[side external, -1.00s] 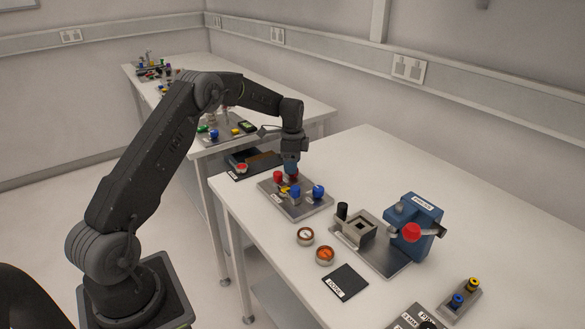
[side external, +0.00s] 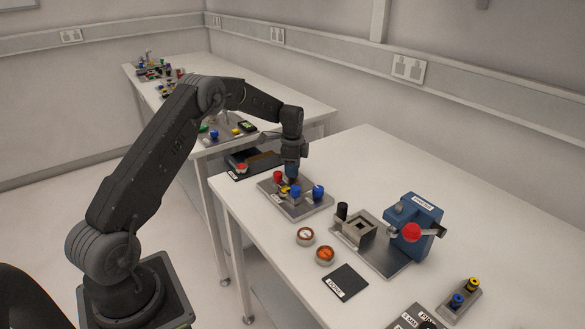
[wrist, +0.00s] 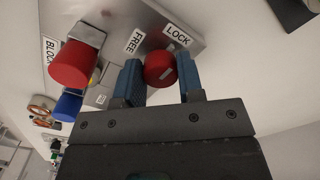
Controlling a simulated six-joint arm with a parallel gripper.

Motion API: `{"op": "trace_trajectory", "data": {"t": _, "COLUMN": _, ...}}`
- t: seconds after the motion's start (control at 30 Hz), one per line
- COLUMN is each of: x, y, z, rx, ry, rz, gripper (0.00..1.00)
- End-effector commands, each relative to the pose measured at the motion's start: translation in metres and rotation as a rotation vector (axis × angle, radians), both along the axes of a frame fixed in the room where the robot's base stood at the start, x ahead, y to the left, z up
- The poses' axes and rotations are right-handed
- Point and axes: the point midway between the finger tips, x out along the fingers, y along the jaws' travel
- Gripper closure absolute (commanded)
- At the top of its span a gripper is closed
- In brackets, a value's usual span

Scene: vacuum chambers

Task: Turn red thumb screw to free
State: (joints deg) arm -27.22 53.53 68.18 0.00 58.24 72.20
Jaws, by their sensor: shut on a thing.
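In the wrist view, the red thumb screw (wrist: 160,67) sits on the grey metal plate (wrist: 196,42) beside the FREE (wrist: 134,40) and LOCK (wrist: 177,34) labels. A light mark shows on its face. My gripper (wrist: 160,74) has its two blue fingers on either side of the screw, shut on it. In the side view, my gripper (side external: 292,174) points down at the back of the plate (side external: 305,209) and hides the thumb screw.
Beside the screw stand another larger red knob (wrist: 73,65) and a blue knob (wrist: 68,105). In the side view, blue knobs (side external: 318,193) stand close by. Two round dials (side external: 306,236) and a blue machine (side external: 415,220) are farther right. Bare tabletop lies behind the plate.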

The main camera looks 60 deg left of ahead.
Motion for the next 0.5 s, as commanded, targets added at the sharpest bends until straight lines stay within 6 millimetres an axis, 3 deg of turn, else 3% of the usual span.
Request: {"op": "trace_trajectory", "data": {"t": 0.5, "x": 0.0001, "y": -0.0002, "z": 0.0005, "rx": -0.001, "ry": 0.001, "rz": 0.125, "gripper": 0.89}}
